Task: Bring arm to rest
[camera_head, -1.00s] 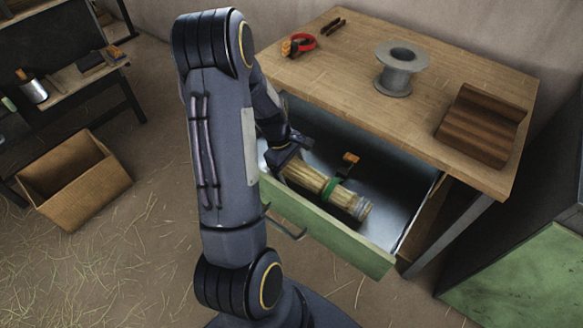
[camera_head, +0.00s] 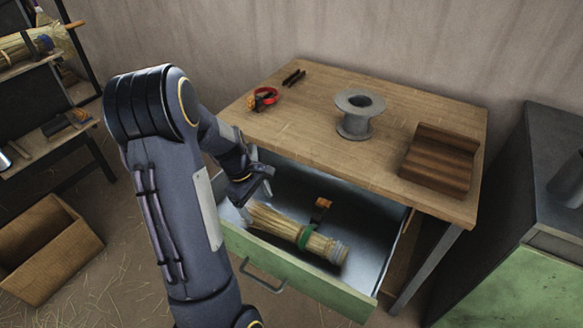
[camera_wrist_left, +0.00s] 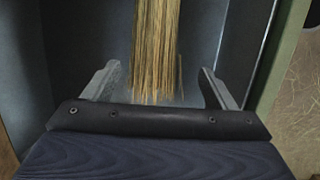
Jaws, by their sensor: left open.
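My left gripper (camera_head: 257,192) is open and empty at the left end of the open drawer (camera_head: 295,277). A straw bundle (camera_head: 275,221) with a green band lies in the drawer, its loose straw end toward my gripper. In the left wrist view, the straw (camera_wrist_left: 157,50) shows beyond and between the spread fingers (camera_wrist_left: 160,75), with space on both sides. My right gripper is not in view.
A wooden table (camera_head: 300,135) above the drawer holds a grey spool (camera_head: 355,125), a red ring-shaped item (camera_head: 265,97) and a grooved brown block (camera_head: 440,160). A small orange-brown item (camera_head: 321,205) lies in the drawer.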

